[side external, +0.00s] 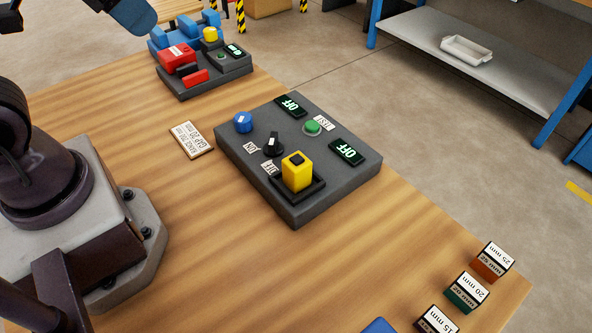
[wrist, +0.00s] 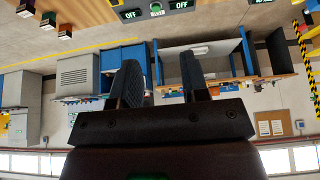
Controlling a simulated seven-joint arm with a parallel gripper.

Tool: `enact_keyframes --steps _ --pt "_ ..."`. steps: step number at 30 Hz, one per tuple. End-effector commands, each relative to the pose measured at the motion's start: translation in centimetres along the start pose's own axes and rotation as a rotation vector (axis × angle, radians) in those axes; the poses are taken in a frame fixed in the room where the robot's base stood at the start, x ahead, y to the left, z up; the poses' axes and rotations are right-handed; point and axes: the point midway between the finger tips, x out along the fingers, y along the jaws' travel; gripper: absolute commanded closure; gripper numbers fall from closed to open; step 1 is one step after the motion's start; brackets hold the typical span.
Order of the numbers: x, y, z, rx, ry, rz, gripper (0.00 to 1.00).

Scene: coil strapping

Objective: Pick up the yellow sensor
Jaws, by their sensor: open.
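The yellow sensor (side external: 297,172) is a yellow block with a dark top. It sits upright in a dark square holder at the near corner of the grey control box (side external: 326,202) in the side view. My gripper (wrist: 158,78) shows in the wrist view with its two dark fingers apart and nothing between them. In the side view only a blue-grey finger end shows at the upper left, high and well away from the sensor. The wrist view does not clearly show the sensor.
The box has a blue knob (side external: 243,122), a black switch (side external: 272,144), a green button (side external: 312,127) and two OFF displays. A label plate (side external: 192,139) lies beside it. A strapping station (side external: 205,75) stands behind. Several marked gauge blocks (side external: 467,291) stand at lower right.

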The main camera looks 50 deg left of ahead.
Motion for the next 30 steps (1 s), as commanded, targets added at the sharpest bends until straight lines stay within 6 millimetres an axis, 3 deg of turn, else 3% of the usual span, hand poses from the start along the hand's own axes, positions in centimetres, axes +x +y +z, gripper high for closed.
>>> enact_keyframes --steps 4,8,18,23,27,30 --pt "0.0 0.0 0.0 0.0 0.0 0.0 0.58" --pt "0.0 0.0 0.0 0.0 0.0 0.0 0.29" --pt "0.2 0.5 0.0 0.022 -0.01 0.012 0.28" --pt "3.3 2.7 1.1 0.122 -0.17 0.053 0.28" --pt "7.2 4.0 3.3 0.317 -0.396 0.015 0.28" --pt "9.6 3.9 5.4 0.491 -0.566 -0.06 0.28"
